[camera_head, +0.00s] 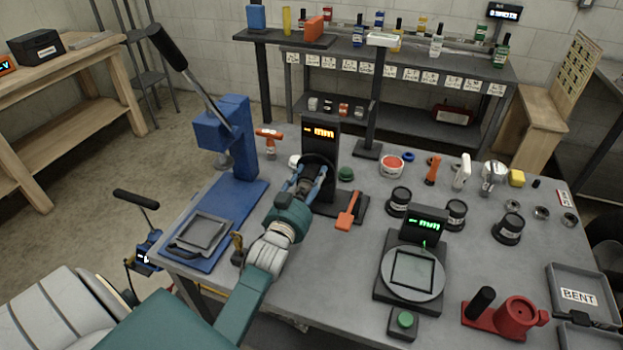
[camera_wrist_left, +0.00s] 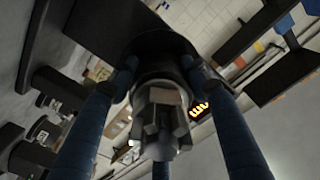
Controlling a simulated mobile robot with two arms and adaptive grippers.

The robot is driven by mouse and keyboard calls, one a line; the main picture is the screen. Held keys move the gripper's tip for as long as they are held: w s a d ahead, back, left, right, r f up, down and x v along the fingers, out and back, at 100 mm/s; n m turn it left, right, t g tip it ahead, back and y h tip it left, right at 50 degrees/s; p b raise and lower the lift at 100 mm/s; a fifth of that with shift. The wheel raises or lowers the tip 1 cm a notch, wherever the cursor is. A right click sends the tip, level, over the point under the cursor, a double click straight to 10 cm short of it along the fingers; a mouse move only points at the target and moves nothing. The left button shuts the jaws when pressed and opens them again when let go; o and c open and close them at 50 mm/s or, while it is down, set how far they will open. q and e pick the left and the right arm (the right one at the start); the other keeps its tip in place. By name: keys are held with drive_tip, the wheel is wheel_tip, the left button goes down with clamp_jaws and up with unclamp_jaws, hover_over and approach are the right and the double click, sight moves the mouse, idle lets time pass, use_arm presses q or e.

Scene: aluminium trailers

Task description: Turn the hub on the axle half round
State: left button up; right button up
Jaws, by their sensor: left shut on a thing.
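The hub (camera_head: 320,158) is a dark round part on the front of a black stand with an orange "mm" display. In the left wrist view the dark hub (camera_wrist_left: 150,45) is seen end-on, with a grey metal notched end, perhaps the axle (camera_wrist_left: 160,118), in its middle. My left gripper (camera_head: 312,178) reaches the hub from the front, with its blue fingers (camera_wrist_left: 160,72) on either side, shut on it. The gripper hides much of the hub and axle in the head view. My right gripper is not in view.
A blue lever press (camera_head: 232,140) stands left of my arm. A scale with a green display (camera_head: 411,272), black round weights and a red fixture (camera_head: 508,315) occupy the right of the grey bench.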

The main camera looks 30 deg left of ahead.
use_arm(q)
drive_tip(key=shift+s+a+f, duration=0.1)
drive_tip(key=shift+f, duration=0.15)
drive_tip(key=o, duration=1.1)
drive_tip(key=shift+o, duration=0.2)
drive_tip(key=shift+a, duration=0.1)
drive_tip(key=shift+s+d, duration=0.2)
drive_tip(key=shift+s, duration=0.15)
drive_tip(key=v, duration=1.1)
drive_tip(key=shift+s, duration=0.15)
